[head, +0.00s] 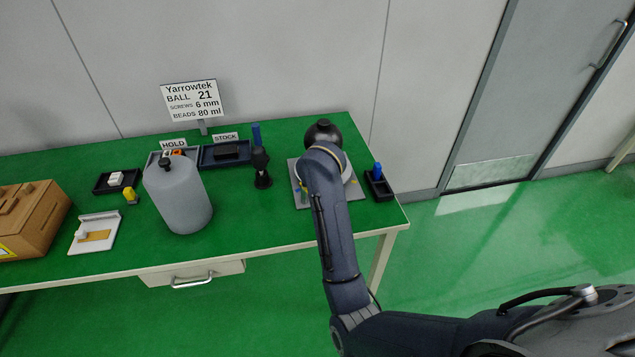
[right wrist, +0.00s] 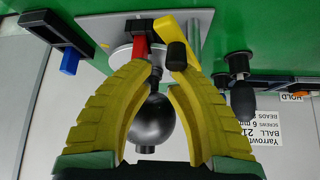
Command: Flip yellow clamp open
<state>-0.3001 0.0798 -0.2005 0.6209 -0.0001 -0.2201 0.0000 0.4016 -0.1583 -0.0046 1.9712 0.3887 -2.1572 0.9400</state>
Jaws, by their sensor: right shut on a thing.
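The yellow clamp (right wrist: 170,32) is a yellow bar with a black grip, near the top middle of the right wrist view. A red clamp part (right wrist: 140,40) stands just left of it. Both are at the grey baseplate (right wrist: 108,30). The dark ball (right wrist: 150,122) shows between my fingers, and in the head view (head: 323,132) on its fixture. My right gripper (right wrist: 158,74) is shut on a dark handle end between its fingertips; I cannot tell which clamp it belongs to. In the head view my right arm hides the gripper and clamps. My left gripper is not in view.
A black tray with a blue piece (head: 378,171) stands right of the fixture. A dark upright tool (head: 261,168), a grey canister (head: 178,197) and a sign (head: 194,100) stand to the left. The front middle of the green table is clear.

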